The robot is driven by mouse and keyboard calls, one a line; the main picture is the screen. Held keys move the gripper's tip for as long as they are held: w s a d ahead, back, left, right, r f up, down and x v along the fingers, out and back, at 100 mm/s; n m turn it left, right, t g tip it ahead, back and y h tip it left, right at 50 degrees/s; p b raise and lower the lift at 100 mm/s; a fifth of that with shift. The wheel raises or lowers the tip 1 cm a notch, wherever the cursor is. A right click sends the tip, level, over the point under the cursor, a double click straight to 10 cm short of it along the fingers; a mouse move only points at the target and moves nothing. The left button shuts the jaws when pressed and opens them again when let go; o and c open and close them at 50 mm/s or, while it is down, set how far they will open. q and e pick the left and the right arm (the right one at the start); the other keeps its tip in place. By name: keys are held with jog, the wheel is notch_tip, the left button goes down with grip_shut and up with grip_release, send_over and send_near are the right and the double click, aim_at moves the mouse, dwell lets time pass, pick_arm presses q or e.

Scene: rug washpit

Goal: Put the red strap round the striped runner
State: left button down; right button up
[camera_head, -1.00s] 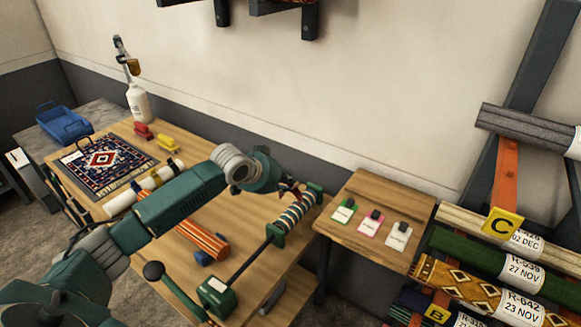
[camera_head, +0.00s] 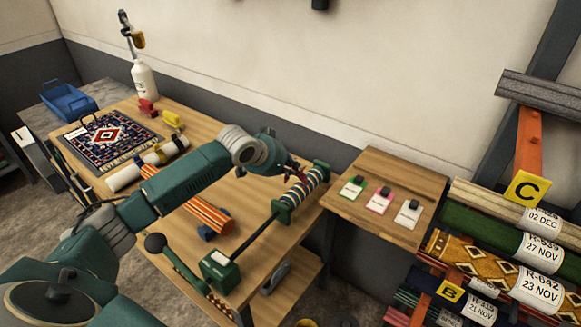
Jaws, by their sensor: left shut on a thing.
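The striped runner (camera_head: 311,184), rolled with teal, white, red and dark bands, sits on the green winder between its end discs. My left gripper (camera_head: 296,175) is at the upper left side of this roll, its fingers shut; it seems to grip the roll, though the contact is small and partly hidden by my wrist. A small red strap (camera_head: 147,107) lies at the back of the wooden table, apart from the runner, beside a yellow strap (camera_head: 172,119). My right gripper is not in view.
The winder's green block (camera_head: 219,271) stands at the table's front. An orange striped roll (camera_head: 207,213) and a white roll (camera_head: 124,178) lie to the left, partly behind my arm. A patterned rug (camera_head: 108,140) lies beyond. A side table (camera_head: 400,175) holds tags; racked rolls stand right.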

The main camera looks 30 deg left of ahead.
pick_arm(q)
notch_tip(320, 180, down, 3)
jog(key=shift+r+b, duration=0.1)
jog(key=shift+b, duration=0.5)
jog(key=shift+f+b, duration=0.45)
jog(key=shift+f, duration=0.95)
jog(key=shift+s+d+f+b, duration=0.15)
jog(key=shift+f+b, duration=0.2)
jog(key=shift+f, duration=0.8)
jog(key=c, duration=1.7)
grip_release()
jog(key=shift+r, duration=0.1)
jog(key=shift+a, duration=0.2)
